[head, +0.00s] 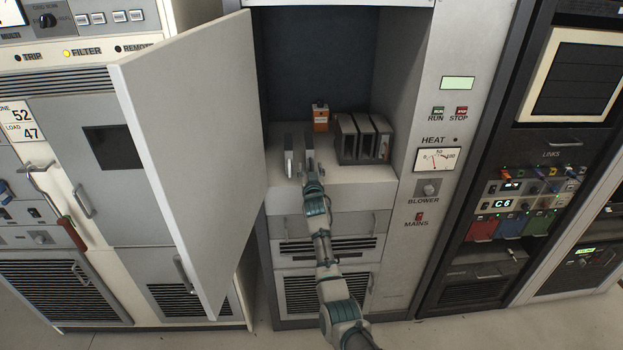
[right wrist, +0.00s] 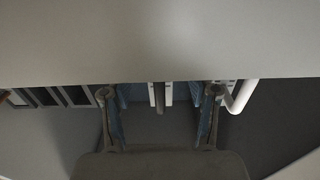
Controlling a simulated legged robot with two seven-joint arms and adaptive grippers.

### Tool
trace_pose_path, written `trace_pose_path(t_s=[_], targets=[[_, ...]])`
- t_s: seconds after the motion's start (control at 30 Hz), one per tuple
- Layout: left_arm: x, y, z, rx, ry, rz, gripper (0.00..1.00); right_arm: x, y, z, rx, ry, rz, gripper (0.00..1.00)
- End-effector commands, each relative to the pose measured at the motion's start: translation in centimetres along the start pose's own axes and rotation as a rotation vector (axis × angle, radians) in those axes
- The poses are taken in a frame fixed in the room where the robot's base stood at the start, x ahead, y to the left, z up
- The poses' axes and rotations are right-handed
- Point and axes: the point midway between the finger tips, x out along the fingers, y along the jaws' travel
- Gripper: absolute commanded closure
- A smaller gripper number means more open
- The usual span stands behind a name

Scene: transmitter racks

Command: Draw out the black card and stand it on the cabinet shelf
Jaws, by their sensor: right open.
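My right gripper (head: 309,166) reaches over the front of the cabinet shelf (head: 352,187), pointing inward. In the right wrist view its two fingers (right wrist: 160,108) are spread wide. Between them, apart from both, is a narrow dark upright piece with pale edges (right wrist: 160,96), which looks like the black card seen end-on. In the head view my gripper largely hides it. A thin grey upright plate with a white front (head: 289,158) stands just left of my gripper; a white handle (right wrist: 241,98) shows beside the right finger in the wrist view. My left gripper is out of view.
A grey slotted rack (head: 362,138) stands right of my gripper, with a small orange box (head: 320,117) behind. The open cabinet door (head: 195,150) bounds the left side. The shelf's front right is clear. A dark equipment rack (head: 510,180) stands further right.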

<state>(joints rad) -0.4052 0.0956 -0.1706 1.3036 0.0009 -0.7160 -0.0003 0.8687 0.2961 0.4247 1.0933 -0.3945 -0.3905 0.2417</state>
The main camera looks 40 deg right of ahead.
Motion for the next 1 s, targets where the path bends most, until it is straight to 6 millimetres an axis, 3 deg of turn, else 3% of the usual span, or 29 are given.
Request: trace_pose_path(t_s=[0.6,1.0], targets=[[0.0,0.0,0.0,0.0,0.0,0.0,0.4,-10.1,0.0,0.2,0.0,0.001,-0.001,0.4],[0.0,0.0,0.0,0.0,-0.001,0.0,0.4,-11.2,0.1,0.2,0.0,0.0,-0.001,0.4]])
